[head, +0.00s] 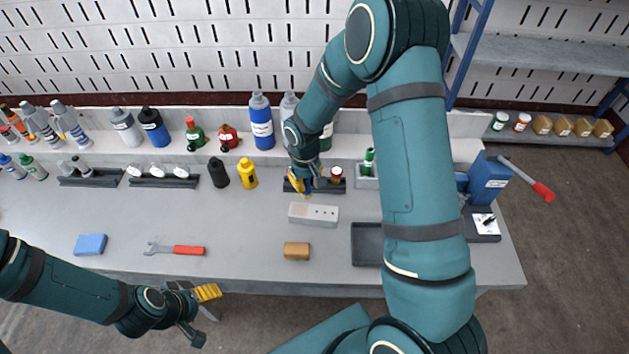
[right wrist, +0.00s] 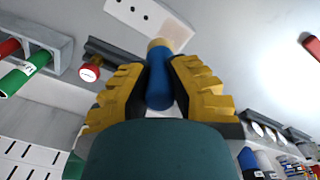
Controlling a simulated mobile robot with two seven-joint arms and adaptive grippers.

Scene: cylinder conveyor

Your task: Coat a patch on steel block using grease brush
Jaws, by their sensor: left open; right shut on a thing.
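The steel block (head: 314,215) is a light grey bar with several dark holes in its right part, lying mid-bench; it also shows at the top of the right wrist view (right wrist: 135,12). My right gripper (head: 303,184) is above and just behind the block. It is shut on the grease brush (right wrist: 158,85), which has a blue handle and a tan end pointing toward the block. I cannot tell whether the brush tip touches the block. My left gripper (head: 207,306) is open and empty, low at the front edge of the bench.
A blue sponge (head: 90,244), a red-handled wrench (head: 176,250) and a tan block (head: 296,251) lie toward the front. A dark tray (head: 367,244) and a blue vise (head: 489,180) are to the right. Bottles and racks line the back. The left-middle bench is clear.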

